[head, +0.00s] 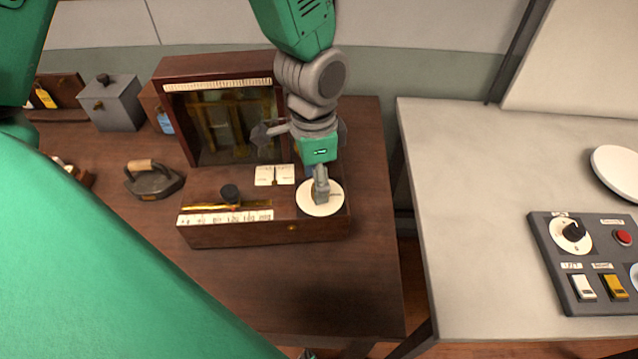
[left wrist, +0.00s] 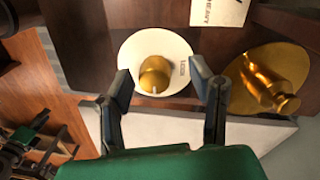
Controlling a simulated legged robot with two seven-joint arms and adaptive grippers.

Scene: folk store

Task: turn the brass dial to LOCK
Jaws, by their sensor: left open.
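The brass dial (left wrist: 154,76) is a round knob on a white disc (left wrist: 140,48), with a pale mark on its lower edge. A small dark label, too small to read, is on the disc to the right of the knob. My left gripper (left wrist: 160,72) is open, with one finger on each side of the knob and gaps between. In the head view, my left gripper (head: 321,192) reaches down over the white disc (head: 310,207) at the right end of a wooden box (head: 262,233) and hides the knob.
A glass-fronted balance case (head: 219,70) stands behind the box. A brass weight (left wrist: 268,82) sits beside the disc in the wrist view. A flat iron (head: 153,181) is left. A grey control panel (head: 560,262) lies on the pale right table, across a gap.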

